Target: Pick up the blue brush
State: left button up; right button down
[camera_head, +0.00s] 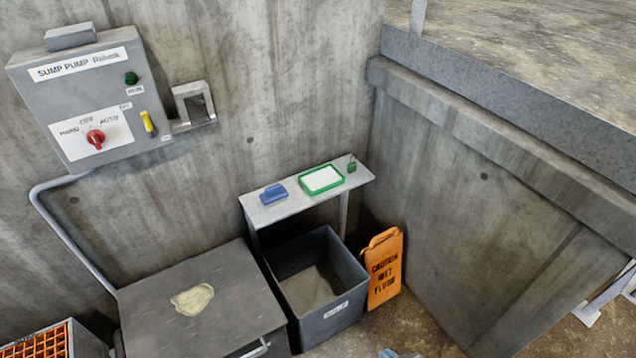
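The blue brush (273,194) appears as a small blue object with a raised part. It lies on the left half of a narrow grey shelf (296,207) against the concrete wall, near the shelf's front-left edge. Nothing touches it from above. Neither of my grippers can be made out clearly in the head view, and nothing is holding the brush.
A green-framed white tray (321,179) and small green padlock (351,165) share the shelf. Below stand an open grey bin (335,318), an orange caution sign (384,268) and a dark lidded box (240,283). A pump control box (85,100) hangs upper left.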

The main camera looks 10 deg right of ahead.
aim_at(274, 195)
jog(key=i+l+z, duration=0.15)
jog(key=i+l, duration=1)
jog(key=i, duration=0.05)
